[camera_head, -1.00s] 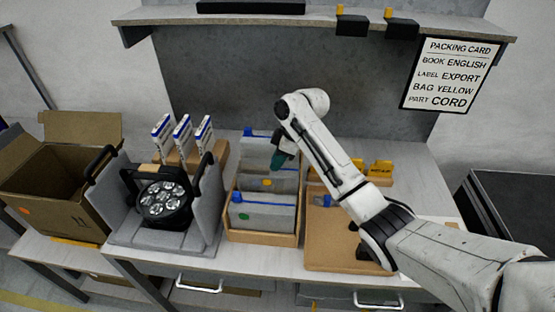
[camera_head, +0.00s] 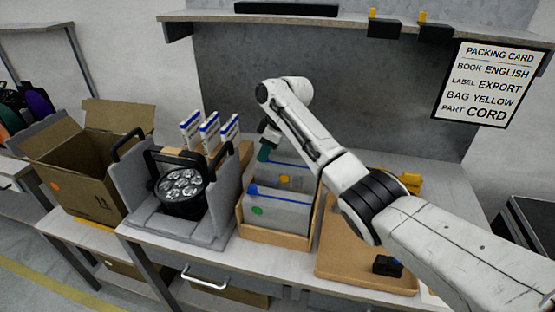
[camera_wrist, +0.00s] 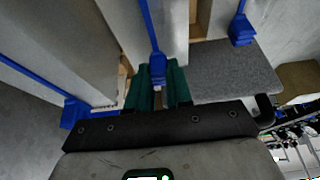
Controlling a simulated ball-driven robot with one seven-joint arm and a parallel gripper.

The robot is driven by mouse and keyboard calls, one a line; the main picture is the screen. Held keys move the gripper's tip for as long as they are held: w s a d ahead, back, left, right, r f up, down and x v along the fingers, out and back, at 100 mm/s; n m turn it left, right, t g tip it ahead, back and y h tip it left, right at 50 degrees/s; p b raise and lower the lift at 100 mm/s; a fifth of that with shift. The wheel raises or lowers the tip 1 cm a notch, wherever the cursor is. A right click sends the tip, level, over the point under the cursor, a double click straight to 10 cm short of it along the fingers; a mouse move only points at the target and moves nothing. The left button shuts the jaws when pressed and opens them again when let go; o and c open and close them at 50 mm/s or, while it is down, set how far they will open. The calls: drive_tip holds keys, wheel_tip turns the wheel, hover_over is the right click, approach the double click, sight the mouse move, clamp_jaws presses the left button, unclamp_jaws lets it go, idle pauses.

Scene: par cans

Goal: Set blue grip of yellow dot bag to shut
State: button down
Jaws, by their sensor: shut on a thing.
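The yellow dot bag (camera_head: 299,182) is a grey upright bag in a wooden tray, behind the green dot bag (camera_head: 280,216). A blue line runs along its top edge. My gripper (camera_head: 264,153) is at the left end of that edge, partly hidden behind the bags. In the wrist view, my gripper's green fingers (camera_wrist: 158,92) are shut on a blue grip (camera_wrist: 157,70). A blue strip leads away from this grip. Other blue grips show to the left (camera_wrist: 72,110) and right (camera_wrist: 241,30), apart from the fingers.
The wooden tray (camera_head: 275,238) stands between a grey foam insert (camera_head: 224,205) holding a par can (camera_head: 182,191) and a brown board (camera_head: 350,272). White-and-blue books (camera_head: 210,132) stand behind. An open carton (camera_head: 80,170) is at far left. A packing card (camera_head: 490,85) reads BAG YELLOW.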

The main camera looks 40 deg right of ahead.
drive_tip(key=shift+a, duration=0.1)
drive_tip(key=c, duration=1)
unclamp_jaws()
drive_tip(key=shift+r, duration=0.1)
drive_tip(key=b+v, duration=0.1)
drive_tip(key=v, duration=0.9)
drive_tip(key=shift+s+r, duration=0.15)
drive_tip(key=shift+r, duration=0.1)
